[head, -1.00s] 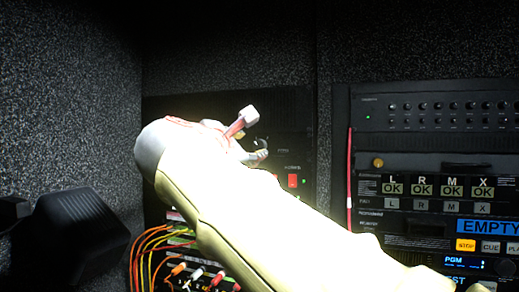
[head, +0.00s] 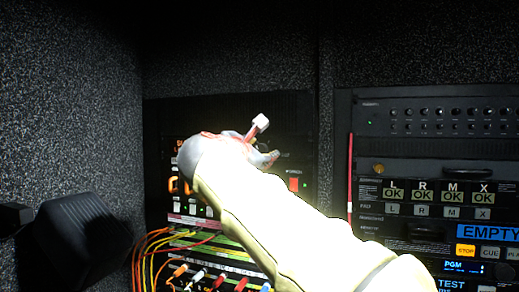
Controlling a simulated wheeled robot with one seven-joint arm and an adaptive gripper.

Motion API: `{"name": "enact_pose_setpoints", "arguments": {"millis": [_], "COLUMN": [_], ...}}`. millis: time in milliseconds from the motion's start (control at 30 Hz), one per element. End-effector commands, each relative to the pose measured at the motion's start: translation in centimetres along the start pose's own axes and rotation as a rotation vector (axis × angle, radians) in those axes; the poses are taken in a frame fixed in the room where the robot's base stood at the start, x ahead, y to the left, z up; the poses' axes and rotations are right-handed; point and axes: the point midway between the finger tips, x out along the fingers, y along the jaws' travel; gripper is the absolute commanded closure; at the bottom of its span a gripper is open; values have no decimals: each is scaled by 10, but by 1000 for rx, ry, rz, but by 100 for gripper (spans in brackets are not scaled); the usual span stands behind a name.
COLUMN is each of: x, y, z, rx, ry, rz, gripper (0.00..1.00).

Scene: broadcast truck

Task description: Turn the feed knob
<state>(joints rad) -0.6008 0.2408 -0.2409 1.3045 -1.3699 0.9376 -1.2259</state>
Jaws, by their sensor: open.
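My gripper (head: 265,140) is in front of the dark panel (head: 292,118) of the left rack, its fingers spread apart. One light, square-tipped finger points up and right; the other, grey, is lower and points right. I see nothing held between them. The feed knob cannot be made out clearly; my gripper covers the part of the panel where a dark round knob showed before. I cannot tell whether the fingers touch it.
Orange digits glow on the panel left of my wrist. Below are a patch bay with coloured plugs (head: 197,276) and looping cables (head: 150,250). A black box-like object (head: 82,230) is at lower left. The right rack (head: 430,150) carries lit buttons and an "EMPTY" display.

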Motion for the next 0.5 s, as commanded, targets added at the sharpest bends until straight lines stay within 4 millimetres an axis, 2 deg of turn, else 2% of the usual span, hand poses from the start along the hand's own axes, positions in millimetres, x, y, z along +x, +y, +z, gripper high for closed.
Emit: {"name": "enact_pose_setpoints", "arguments": {"millis": [167,500], "x": [0,0], "y": [0,0], "z": [-1,-1], "rx": [0,-1], "ry": [0,0], "rz": [0,0], "gripper": [58,77]}}
